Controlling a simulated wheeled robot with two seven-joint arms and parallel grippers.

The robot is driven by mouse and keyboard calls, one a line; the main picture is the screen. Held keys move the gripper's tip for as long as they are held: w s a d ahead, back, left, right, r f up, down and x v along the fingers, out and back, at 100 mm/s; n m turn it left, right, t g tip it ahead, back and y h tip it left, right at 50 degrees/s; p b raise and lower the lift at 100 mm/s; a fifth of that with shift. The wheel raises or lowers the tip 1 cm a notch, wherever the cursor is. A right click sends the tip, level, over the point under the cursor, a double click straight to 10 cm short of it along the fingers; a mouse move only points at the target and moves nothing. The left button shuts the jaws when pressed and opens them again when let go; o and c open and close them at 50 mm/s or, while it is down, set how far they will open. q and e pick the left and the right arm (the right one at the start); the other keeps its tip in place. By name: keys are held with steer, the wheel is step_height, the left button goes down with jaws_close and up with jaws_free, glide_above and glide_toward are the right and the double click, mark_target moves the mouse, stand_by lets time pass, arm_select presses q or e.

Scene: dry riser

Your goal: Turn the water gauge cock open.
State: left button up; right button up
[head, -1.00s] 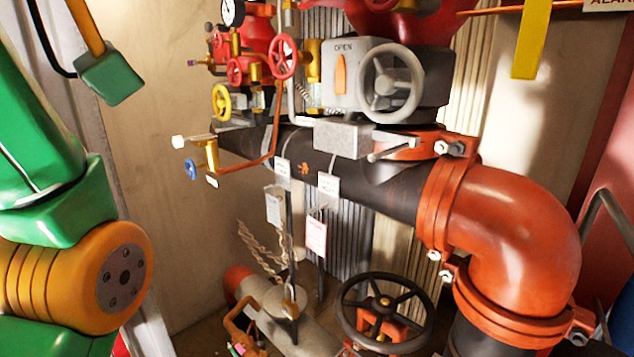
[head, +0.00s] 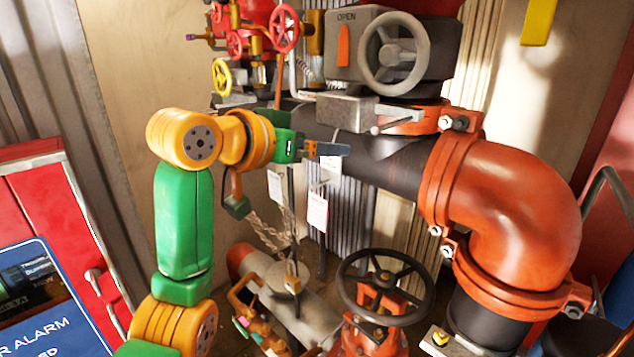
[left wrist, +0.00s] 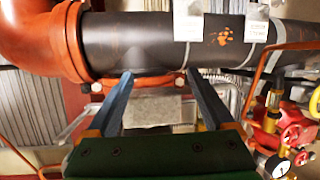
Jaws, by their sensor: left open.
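I cannot pick out the water gauge cock for certain. In the head view, the small brass fitting with a blue handwheel, left of the pipe earlier, is hidden behind my left arm. My left gripper (head: 340,150) is in front of the dark horizontal pipe (head: 392,160), its fingers pointing right. In the left wrist view the gripper (left wrist: 160,75) is open and empty. Its two blue-grey fingers are apart, with the dark pipe (left wrist: 150,42) beyond them. Brass and red valve fittings (left wrist: 290,128) lie at the right of that view. My right gripper is not in view.
A grey box with an OPEN indicator and handwheel (head: 391,54) stands above the pipe. An orange elbow (head: 520,205) is at right. A black handwheel (head: 382,290) is below. White tags (head: 317,212) hang near my gripper. A yellow handwheel (head: 222,77) is at upper left.

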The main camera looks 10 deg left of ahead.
arm_select(q)
steer(key=w+f+n+g, duration=0.1)
steer(key=w+f, duration=0.2)
steer(key=f, duration=0.5)
steer(key=shift+w+a+y, duration=0.2)
steer(key=shift+a+y, duration=0.05)
steer(key=shift+y, duration=0.15)
